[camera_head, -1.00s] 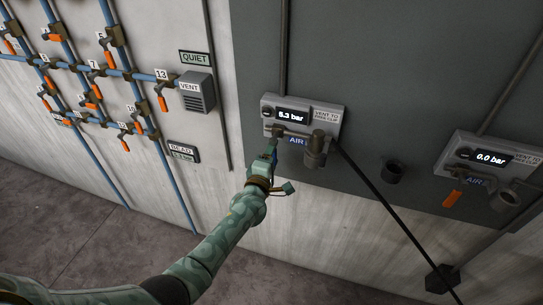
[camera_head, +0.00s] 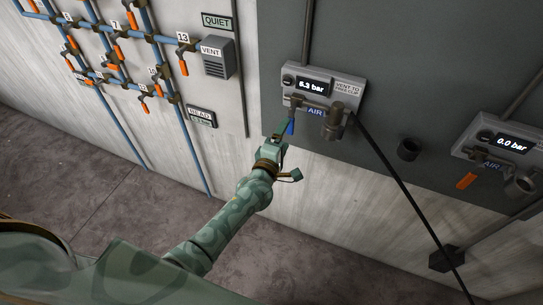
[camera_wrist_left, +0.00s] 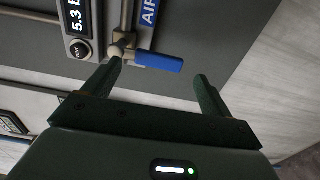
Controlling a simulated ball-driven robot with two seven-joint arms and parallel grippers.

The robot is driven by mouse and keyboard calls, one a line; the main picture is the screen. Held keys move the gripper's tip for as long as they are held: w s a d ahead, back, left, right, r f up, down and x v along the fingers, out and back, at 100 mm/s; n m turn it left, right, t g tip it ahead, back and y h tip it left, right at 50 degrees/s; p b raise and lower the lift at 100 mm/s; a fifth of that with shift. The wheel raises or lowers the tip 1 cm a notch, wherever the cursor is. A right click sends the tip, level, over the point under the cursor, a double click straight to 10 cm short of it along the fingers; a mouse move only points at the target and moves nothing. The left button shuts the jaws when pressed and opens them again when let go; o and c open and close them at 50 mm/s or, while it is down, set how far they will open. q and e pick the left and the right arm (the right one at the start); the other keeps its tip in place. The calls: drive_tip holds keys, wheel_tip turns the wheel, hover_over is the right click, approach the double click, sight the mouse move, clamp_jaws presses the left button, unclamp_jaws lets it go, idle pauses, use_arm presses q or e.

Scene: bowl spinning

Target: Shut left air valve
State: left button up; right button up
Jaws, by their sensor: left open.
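The left air valve has a blue lever handle (camera_head: 291,127) on a brass-coloured pipe below the left gauge panel (camera_head: 315,86). The handle hangs down, crosswise to the pipe. In the left wrist view the blue handle (camera_wrist_left: 160,62) points right from its pivot, and the gauge (camera_wrist_left: 77,18) reads about 5.3 bar. My left gripper (camera_head: 282,132) is just below and left of the handle. In the left wrist view my left gripper (camera_wrist_left: 158,72) is open and empty, and the handle shows between its fingertips, apparently a little beyond them. My right gripper is not in view.
A second air panel (camera_head: 509,141) at the right reads 0.0 bar and has an orange handle (camera_head: 467,181). A black hose (camera_head: 396,183) slants down from the left panel. A dark cup-like fitting (camera_head: 408,150) stands between the panels. Blue pipes with orange-handled valves (camera_head: 117,27) are at the left.

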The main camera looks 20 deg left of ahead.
use_arm(q)
drive_tip(key=s+p, duration=0.1)
drive_tip(key=s, duration=1)
drive_tip(key=shift+a, duration=0.15)
drive_tip(key=s+f+m+g+h+b, duration=0.1)
drive_tip(key=s+f+m+g, duration=0.3)
drive_tip(key=s+f+m, duration=0.65)
drive_tip(key=s+f+m+g+h+b, duration=0.1)
drive_tip(key=s+f+m+g, duration=0.3)
drive_tip(key=f, duration=1.2)
drive_tip(key=s+a+f+m+g+y+b, duration=0.1)
drive_tip(key=s+a+f+m+g, duration=0.1)
drive_tip(key=s+f, duration=0.3)
drive_tip(key=s+a+f+m+g+b, duration=0.2)
drive_tip(key=s+f, duration=0.4)
drive_tip(key=s, duration=0.8)
drive_tip(key=s+a+f+m+g+y+b, duration=0.1)
drive_tip(key=s+a+f+m+g, duration=0.2)
drive_tip(key=s, duration=0.6)
wheel_tip(320, 180, down, 3)
drive_tip(key=shift+s+a+r+g+y+b, duration=0.1)
drive_tip(key=shift+s+a+g+y+b, duration=0.25)
drive_tip(key=shift+g, duration=0.75)
drive_tip(key=shift+w, duration=0.15)
